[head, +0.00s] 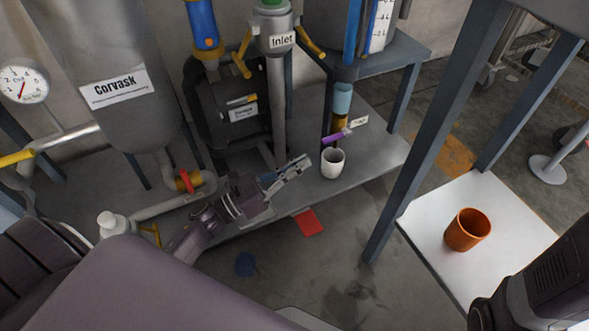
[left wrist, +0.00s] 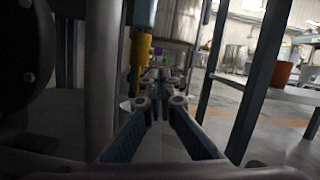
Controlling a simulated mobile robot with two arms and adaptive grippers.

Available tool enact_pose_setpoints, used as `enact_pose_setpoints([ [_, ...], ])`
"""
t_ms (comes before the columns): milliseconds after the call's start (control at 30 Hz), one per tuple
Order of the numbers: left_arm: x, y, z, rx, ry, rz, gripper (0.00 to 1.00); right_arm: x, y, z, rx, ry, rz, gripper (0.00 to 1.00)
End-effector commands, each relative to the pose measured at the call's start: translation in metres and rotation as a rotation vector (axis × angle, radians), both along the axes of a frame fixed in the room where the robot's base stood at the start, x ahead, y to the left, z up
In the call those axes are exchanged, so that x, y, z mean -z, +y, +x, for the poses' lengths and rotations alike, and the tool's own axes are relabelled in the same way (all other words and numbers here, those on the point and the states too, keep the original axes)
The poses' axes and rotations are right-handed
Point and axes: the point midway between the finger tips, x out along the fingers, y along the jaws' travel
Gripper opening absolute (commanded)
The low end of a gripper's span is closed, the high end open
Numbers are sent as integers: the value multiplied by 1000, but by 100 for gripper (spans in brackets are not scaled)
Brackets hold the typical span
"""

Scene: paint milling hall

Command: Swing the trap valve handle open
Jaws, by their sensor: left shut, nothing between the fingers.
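A purple handle (head: 337,136) sticks out to the left, low on a vertical pipe with a brass-coloured body (head: 341,98); I take it for the trap valve handle. A small white tag (head: 359,122) beside it is too small to read. The purple handle also shows in the left wrist view (left wrist: 157,51), just beyond the fingers. My left gripper (head: 304,163) is shut and empty, left of and below the handle, apart from it. It also shows in the left wrist view (left wrist: 162,88). My right gripper is not in view.
A white cup (head: 332,163) stands on the grey platform (head: 385,150) under the valve, close to my left fingertips. The Inlet pipe (head: 279,110) rises to the left. An orange cup (head: 467,230) stands on a white shelf (head: 510,215) at right. A red sheet (head: 308,222) lies on the floor.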

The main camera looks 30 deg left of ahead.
Motion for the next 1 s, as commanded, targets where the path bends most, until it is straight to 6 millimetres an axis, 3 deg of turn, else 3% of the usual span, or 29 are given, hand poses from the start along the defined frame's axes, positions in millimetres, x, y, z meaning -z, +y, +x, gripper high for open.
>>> enact_pose_setpoints([
  [300,-10,-27,39,1,-1,-1,0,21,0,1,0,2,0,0],
  [800,-14,-32,46,-1,2,0,0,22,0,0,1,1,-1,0],
  [1000,-18,-32,52,0,20,16,0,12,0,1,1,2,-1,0],
])
